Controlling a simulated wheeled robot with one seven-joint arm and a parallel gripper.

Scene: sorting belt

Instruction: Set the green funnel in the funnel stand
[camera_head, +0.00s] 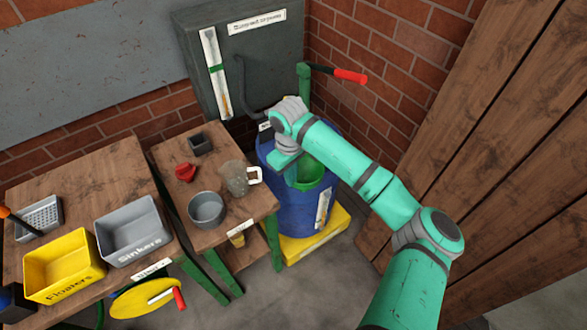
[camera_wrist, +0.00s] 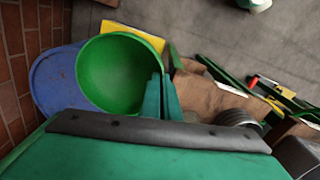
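The green funnel (camera_head: 311,174) shows in front of the blue barrel, partly hidden by my arm. In the wrist view its wide round bowl (camera_wrist: 112,72) faces the camera. My gripper (camera_head: 291,174) is at the funnel's left edge. In the wrist view its two fingers (camera_wrist: 161,97) are close together at the funnel's rim, apparently with the rim between them. The funnel's spout is hidden. I cannot pick out a funnel stand with certainty in either view.
A blue barrel (camera_head: 302,213) stands on a yellow base (camera_head: 318,241). Left of it, a small wooden table (camera_head: 218,238) holds a clear jug (camera_head: 236,180), a grey pot (camera_head: 207,209), a red object (camera_head: 185,172) and a dark box (camera_head: 201,144). A wooden wall is at right.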

